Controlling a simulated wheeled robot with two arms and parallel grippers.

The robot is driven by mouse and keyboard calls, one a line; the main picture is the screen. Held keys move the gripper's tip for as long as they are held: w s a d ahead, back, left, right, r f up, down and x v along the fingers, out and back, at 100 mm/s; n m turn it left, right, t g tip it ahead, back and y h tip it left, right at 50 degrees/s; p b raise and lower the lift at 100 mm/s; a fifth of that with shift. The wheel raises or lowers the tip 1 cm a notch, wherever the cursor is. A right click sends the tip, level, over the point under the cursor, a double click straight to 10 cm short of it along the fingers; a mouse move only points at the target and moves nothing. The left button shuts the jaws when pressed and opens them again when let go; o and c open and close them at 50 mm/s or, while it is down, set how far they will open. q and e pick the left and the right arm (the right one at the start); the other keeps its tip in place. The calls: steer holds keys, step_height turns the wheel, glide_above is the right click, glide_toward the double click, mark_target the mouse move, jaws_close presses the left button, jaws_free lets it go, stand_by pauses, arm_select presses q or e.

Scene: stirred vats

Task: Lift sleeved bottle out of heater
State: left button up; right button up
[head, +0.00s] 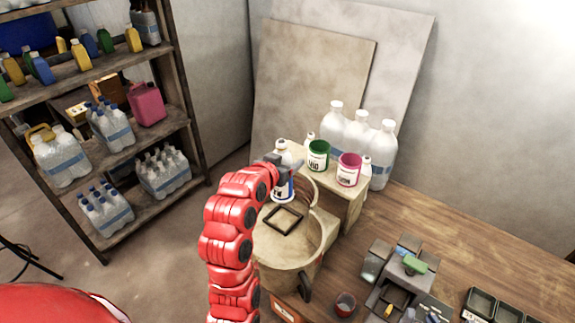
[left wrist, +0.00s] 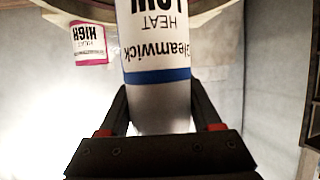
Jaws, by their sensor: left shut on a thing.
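The sleeved bottle (head: 283,188) is white with a blue band and stands roughly upright over the beige round heater vat (head: 277,258), at the end of my left arm. In the left wrist view the bottle (left wrist: 157,40) shows a white label reading "Gleamwick HEAT LOW", upside down in the picture, above a blue band and a bare pale part. My left gripper (head: 287,166) is shut on the bottle, its fingers either side of the bare part. A dark square frame (head: 283,219) lies inside the vat. Whether the bottle's base is clear of the vat is hard to tell. My right gripper is not in view.
A box stand beside the vat holds a green-topped can (head: 318,157) and a pink-topped can (head: 349,170). Several large white bottles (head: 357,135) stand behind. A grey device (head: 391,285) and a small cup (head: 345,304) stand on the wooden bench (head: 470,245). Shelving (head: 150,110) is left.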

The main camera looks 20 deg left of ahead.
arm_select(q)
steer(key=shift+r+p, duration=0.4)
steer(key=shift+r, duration=1.9)
steer(key=shift+r, duration=0.1)
